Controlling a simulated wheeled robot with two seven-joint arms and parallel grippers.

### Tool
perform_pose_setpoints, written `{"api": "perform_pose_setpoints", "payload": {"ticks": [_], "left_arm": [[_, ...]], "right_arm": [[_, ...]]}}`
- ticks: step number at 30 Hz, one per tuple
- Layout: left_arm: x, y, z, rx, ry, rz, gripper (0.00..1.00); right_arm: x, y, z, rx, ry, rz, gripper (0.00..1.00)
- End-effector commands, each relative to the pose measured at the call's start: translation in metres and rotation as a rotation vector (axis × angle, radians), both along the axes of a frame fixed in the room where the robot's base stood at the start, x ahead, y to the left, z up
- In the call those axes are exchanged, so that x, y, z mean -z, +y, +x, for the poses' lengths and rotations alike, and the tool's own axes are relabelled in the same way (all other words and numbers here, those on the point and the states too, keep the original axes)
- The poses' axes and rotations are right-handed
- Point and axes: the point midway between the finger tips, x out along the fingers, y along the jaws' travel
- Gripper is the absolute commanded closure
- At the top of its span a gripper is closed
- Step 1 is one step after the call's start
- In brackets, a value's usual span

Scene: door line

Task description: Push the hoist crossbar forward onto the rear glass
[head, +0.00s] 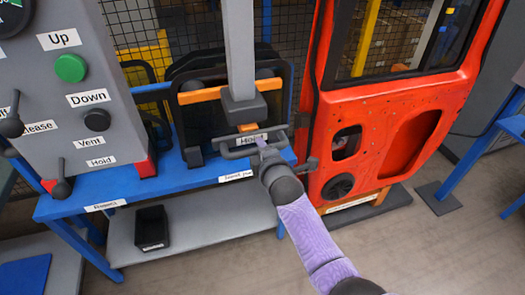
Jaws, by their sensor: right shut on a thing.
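The grey hoist crossbar (236,151) hangs at the lower end of a pale vertical post (239,45), with a "Hoist" label on its middle. Dark-framed glass panes (205,118) stand upright behind it on the blue bench, with an orange strip across them. I take these to be the rear glass. The crossbar is in front of the glass and overlaps it in view; I cannot tell whether they touch. My right gripper (266,153) is shut on the crossbar, right of its middle. Its fingers are mostly hidden by my wrist. My left gripper is not in view.
A grey control panel (65,110) with a green Up button, a black Down knob and levers stands at left. An orange-red door (375,130) stands close on the right. A black bin (151,228) sits on the low grey shelf. Grey floor is open at lower right.

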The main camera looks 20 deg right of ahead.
Motion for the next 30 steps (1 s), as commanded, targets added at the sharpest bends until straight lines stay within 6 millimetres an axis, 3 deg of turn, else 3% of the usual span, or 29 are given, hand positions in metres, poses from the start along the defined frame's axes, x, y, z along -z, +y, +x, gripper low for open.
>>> {"api": "perform_pose_setpoints", "payload": {"ticks": [2, 3, 7, 17, 24, 30], "left_arm": [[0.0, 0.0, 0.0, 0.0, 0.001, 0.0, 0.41], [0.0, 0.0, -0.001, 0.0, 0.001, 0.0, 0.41], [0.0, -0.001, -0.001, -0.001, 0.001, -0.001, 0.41], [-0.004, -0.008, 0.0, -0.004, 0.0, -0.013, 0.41], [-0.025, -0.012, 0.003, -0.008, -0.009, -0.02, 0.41], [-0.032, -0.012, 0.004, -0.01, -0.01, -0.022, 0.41]], "right_arm": [[-0.004, 0.0, 0.001, 0.0, -0.01, 0.0, 1.0], [-0.004, 0.0, 0.001, 0.0, -0.011, 0.0, 0.63], [-0.004, 0.0, 0.001, 0.0, -0.009, 0.0, 0.36], [-0.004, 0.0, -0.005, 0.0, -0.006, -0.001, 0.36], [-0.017, -0.002, -0.055, 0.0, -0.006, -0.002, 0.36], [-0.022, -0.003, -0.09, 0.0, -0.006, -0.002, 0.36]]}}
